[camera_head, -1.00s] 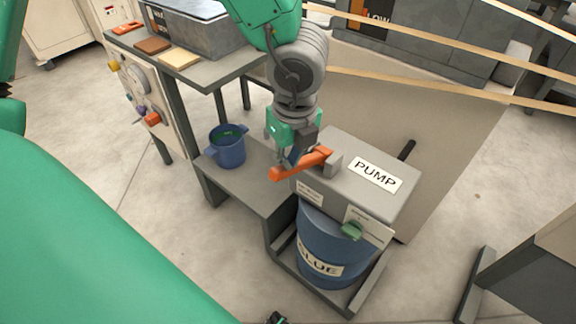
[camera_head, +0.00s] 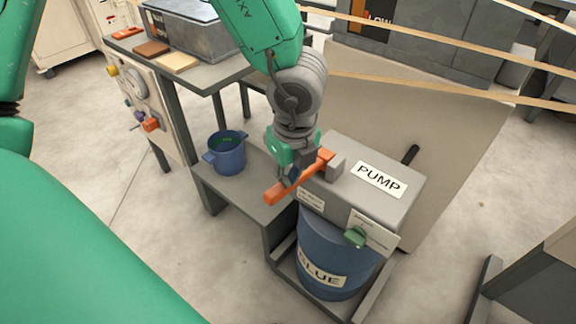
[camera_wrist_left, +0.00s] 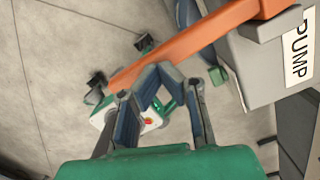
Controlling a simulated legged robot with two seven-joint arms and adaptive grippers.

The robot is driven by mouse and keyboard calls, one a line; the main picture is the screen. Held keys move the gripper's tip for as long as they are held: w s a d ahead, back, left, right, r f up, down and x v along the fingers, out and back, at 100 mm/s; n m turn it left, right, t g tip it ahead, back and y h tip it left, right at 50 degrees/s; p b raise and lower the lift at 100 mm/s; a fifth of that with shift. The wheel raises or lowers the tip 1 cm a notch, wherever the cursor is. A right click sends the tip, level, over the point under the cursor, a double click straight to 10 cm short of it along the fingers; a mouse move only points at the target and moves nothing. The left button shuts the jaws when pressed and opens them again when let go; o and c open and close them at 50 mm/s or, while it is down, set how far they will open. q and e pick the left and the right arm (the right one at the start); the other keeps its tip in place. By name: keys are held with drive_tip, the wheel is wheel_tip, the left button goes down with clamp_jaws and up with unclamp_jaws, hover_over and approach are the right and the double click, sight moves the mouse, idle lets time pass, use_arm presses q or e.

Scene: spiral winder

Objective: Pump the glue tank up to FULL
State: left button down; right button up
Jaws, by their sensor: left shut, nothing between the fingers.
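The grey pump box (camera_head: 350,180), labelled PUMP, sits on top of the blue glue drum (camera_head: 325,245). An orange lever (camera_head: 297,180) sticks out from the box's left side and slopes down to the left. My left gripper (camera_head: 290,175) is shut and empty, close behind the lever at its middle; I cannot tell if they touch. In the left wrist view the lever (camera_wrist_left: 195,40) crosses just past the fingertips (camera_wrist_left: 158,82). A pale plate with a green knob (camera_head: 356,237) is on the box's front; its text is too small to read. My right gripper is not in view.
A blue pot (camera_head: 227,153) stands on the low grey shelf (camera_head: 240,185) left of the pump. A grey bench (camera_head: 215,73) with coloured blocks is further back. A beige panel (camera_head: 440,130) stands behind the pump.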

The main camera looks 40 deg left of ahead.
use_arm(q)
drive_tip(key=d, duration=0.1)
drive_tip(key=s+d+r, duration=0.1)
drive_tip(key=d, duration=0.1)
drive_tip(key=shift+s+p, duration=0.1)
drive_tip(key=shift+p, duration=0.25)
drive_tip(key=shift+r, duration=0.1)
wheel_tip(320, 180, up, 12)
hover_over(300, 181)
drive_tip(key=s+d, duration=0.3)
drive_tip(key=s, duration=0.1)
drive_tip(key=shift+s+d, duration=0.15)
